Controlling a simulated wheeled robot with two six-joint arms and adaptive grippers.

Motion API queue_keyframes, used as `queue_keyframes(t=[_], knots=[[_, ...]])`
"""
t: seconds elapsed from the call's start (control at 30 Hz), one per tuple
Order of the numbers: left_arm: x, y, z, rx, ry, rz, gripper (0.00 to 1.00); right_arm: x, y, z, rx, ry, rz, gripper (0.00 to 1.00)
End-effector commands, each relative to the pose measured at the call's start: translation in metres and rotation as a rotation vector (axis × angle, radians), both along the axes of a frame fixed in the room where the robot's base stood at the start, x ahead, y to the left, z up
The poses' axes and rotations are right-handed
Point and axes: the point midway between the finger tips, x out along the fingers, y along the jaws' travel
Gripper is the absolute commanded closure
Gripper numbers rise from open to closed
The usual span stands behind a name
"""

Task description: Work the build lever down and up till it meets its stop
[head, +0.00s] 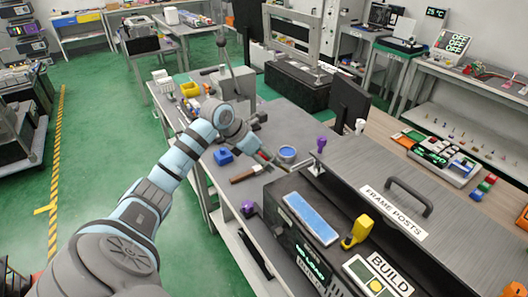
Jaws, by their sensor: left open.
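The BUILD label (391,274) sits on the front of the dark machine at the lower right, above a panel with a yellow button (375,285). A yellow lever-like handle (357,232) stands just up and left of that label; I cannot tell for sure whether it is the build lever. My left arm reaches in from the lower left across the grey bench. My left gripper (264,156) is open, small and partly hidden by its wrist, over the bench near a blue-topped round tin (287,153). It is well apart from the yellow handle. My right gripper is not in view.
The machine has a grey lid with a dark handle (409,196) and a FRAME POSTS label (393,212). Purple knobs (321,145) stand beside it. A blue block (223,156) and a brown-handled tool (246,174) lie on the bench. Green floor is free at left.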

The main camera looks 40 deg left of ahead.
Motion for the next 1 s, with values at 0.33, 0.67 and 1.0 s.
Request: queue_keyframes(t=[0.33, 0.67, 1.0], knots=[[-0.016, 0.006, 0.028, 0.006, -0.001, 0.000, 0.45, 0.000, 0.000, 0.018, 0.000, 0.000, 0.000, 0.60], [-0.033, 0.009, 0.050, 0.001, 0.000, -0.001, 0.45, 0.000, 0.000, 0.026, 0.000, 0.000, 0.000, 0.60], [-0.032, 0.007, 0.049, -0.031, -0.011, 0.006, 0.45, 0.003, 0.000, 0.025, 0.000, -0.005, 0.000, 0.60]])
